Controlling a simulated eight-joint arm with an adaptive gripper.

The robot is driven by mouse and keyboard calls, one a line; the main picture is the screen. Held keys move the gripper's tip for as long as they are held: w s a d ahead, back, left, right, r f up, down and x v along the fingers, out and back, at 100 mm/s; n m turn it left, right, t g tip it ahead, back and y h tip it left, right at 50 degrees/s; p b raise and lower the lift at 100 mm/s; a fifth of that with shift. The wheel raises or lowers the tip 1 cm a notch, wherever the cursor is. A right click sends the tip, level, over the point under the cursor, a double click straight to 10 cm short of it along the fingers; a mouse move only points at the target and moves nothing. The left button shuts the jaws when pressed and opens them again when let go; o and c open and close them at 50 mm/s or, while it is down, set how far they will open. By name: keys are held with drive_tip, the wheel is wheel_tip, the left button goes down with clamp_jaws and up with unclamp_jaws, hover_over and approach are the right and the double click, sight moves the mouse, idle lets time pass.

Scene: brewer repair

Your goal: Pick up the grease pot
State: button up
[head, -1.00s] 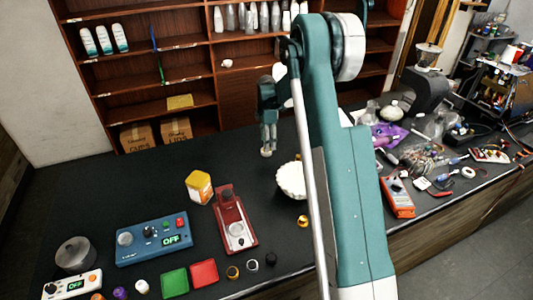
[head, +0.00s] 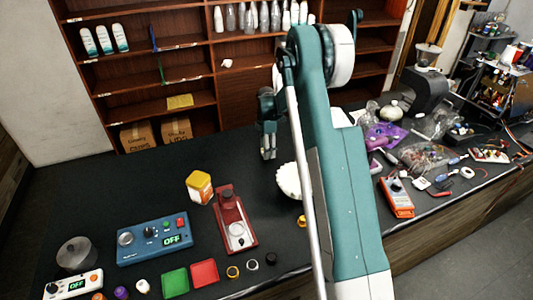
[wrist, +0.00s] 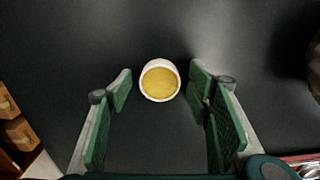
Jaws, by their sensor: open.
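The grease pot (wrist: 160,80) is a small white round pot with yellow contents. In the wrist view it stands upright on the dark counter, between and slightly beyond my spread fingers, with a gap on both sides. My gripper (wrist: 162,98) is open and empty. In the head view my gripper (head: 268,154) points down over the back of the counter, left of the white fluted bowl. I cannot make out the pot in the head view.
A yellow and white jar (head: 199,187), a red device (head: 234,222) and a blue control box (head: 154,239) stand front left. The white bowl (head: 289,180) is partly behind my arm. Clutter covers the right side. The back left counter is clear.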

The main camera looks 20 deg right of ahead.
drive_tip(key=shift+c, duration=0.3)
drive_tip(key=c, duration=1)
drive_tip(key=shift+o, duration=0.2)
drive_tip(key=shift+r, duration=0.1)
wheel_tip(320, 180, up, 10)
drive_tip(key=shift+b, duration=0.4)
